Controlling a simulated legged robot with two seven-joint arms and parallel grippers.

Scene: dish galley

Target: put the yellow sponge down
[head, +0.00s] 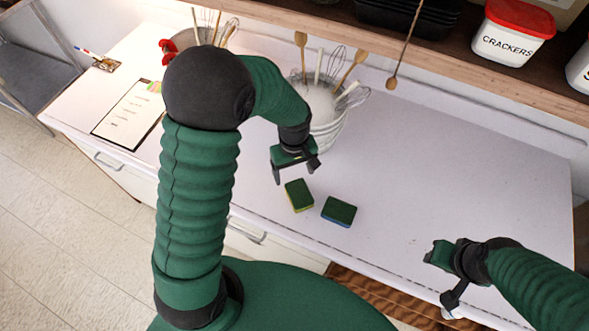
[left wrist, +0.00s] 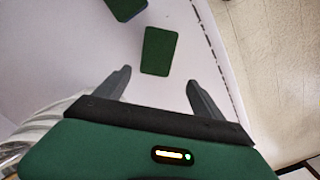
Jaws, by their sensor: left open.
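The yellow sponge (head: 299,195) has a dark green top and a yellow edge. It lies flat on the white counter, just below my left gripper (head: 295,173) in the head view. My left gripper is open and empty, with its fingers apart from the sponge. In the left wrist view the sponge (left wrist: 159,51) lies beyond the gap between the open fingertips (left wrist: 158,84). My right gripper (head: 441,268) is above the counter at the lower right; its jaw opening is unclear.
A blue-edged sponge (head: 339,211) lies close to the right of the yellow one. A white holder (head: 326,117) with several utensils stands behind my left gripper. A clipboard (head: 128,114) lies on the left. A shelf (head: 345,35) runs along the back. The counter's right part is clear.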

